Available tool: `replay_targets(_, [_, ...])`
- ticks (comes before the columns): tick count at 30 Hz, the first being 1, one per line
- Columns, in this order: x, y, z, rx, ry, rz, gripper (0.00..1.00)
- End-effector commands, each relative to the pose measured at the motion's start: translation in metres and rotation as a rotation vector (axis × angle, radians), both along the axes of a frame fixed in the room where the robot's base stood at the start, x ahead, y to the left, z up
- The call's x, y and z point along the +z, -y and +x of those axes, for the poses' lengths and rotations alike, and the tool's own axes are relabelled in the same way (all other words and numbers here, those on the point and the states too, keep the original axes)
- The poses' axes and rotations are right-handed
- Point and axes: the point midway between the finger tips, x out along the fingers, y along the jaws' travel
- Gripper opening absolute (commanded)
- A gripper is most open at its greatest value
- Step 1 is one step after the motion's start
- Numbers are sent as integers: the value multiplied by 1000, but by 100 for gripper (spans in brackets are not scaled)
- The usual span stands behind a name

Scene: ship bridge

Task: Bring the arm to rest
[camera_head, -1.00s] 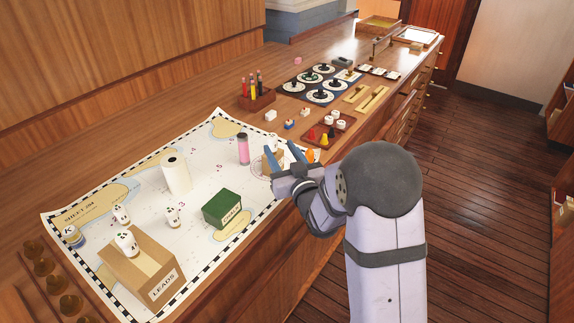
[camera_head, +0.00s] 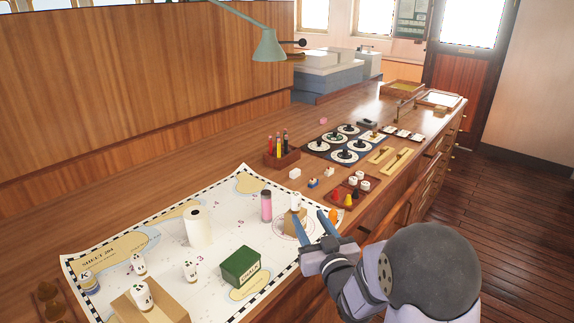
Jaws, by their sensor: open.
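My gripper (camera_head: 312,225) has two blue fingers that stand apart with nothing seen between them. It is over the right edge of the chart (camera_head: 222,209), close to a small tan block (camera_head: 291,222) with a white piece (camera_head: 295,201) on top. The fingers are right of the block; whether one touches it I cannot tell. My grey arm reaches in from the lower right and hides part of the counter's front edge.
On the chart stand a white cylinder (camera_head: 197,227), a pink cylinder (camera_head: 266,205), a green box (camera_head: 240,266) and a tan box (camera_head: 150,305) with a white piece on it. A red tray (camera_head: 353,190) and an orange piece (camera_head: 335,214) are near my gripper. Free floor (camera_head: 505,205) lies right.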

Motion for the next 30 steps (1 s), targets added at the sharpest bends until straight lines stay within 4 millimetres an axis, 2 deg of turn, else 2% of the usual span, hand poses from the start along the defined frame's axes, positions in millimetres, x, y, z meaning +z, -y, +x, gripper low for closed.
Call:
replay_targets(8, [0, 11, -10, -48, -198, -48, 43])
replay_targets(11, [-4, 19, -25, -79, -340, -74, 43])
replay_targets(14, [-9, 27, -48, -109, -505, -100, 43])
replay_targets(17, [-12, 34, -78, -135, -671, -122, 43])
replay_targets(22, [-9, 42, -144, -164, -959, -145, 43])
replay_targets(27, [5, 43, -217, -171, -1228, -156, 43])
replay_targets(30, [15, 41, -254, -167, -1356, -158, 43])
